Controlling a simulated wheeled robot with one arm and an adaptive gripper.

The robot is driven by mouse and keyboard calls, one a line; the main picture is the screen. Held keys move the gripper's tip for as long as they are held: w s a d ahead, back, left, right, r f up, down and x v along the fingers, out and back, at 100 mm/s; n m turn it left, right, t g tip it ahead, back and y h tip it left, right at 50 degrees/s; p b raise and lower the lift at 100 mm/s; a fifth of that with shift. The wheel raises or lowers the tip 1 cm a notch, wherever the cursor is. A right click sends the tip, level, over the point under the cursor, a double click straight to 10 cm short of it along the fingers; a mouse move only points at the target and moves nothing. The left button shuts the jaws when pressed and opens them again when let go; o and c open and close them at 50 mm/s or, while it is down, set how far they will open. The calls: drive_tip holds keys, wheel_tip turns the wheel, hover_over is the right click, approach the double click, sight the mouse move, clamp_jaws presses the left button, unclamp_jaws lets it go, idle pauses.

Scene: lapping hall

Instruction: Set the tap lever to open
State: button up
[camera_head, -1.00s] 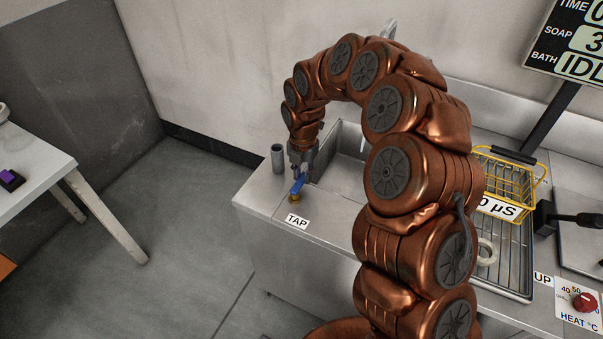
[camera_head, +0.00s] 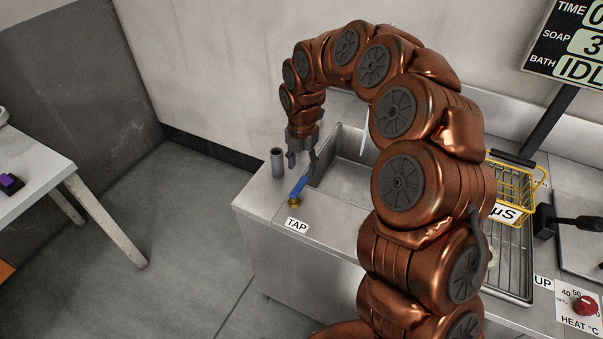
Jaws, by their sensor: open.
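The tap lever (camera_head: 299,186) is blue, on a brass base, behind the TAP label (camera_head: 296,225) on the steel counter's left part. It slants from its base up and to the right, toward the sink. My gripper (camera_head: 300,161) hangs pointing down just above and behind the lever. Its jaws are open, with one finger on each side and nothing held. A small gap seems to show between the fingertips and the lever, but I cannot tell for certain whether they touch.
A grey cylinder (camera_head: 278,162) stands close to the left of my gripper. The sink basin (camera_head: 343,170) lies to the right. A yellow basket (camera_head: 512,187) and a red heat knob (camera_head: 584,302) are farther right. Free floor lies left of the counter.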

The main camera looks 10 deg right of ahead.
sight(302, 180)
wheel_tip(302, 180, up, 7)
idle(0.3)
drive_tip(key=shift+f, duration=0.1)
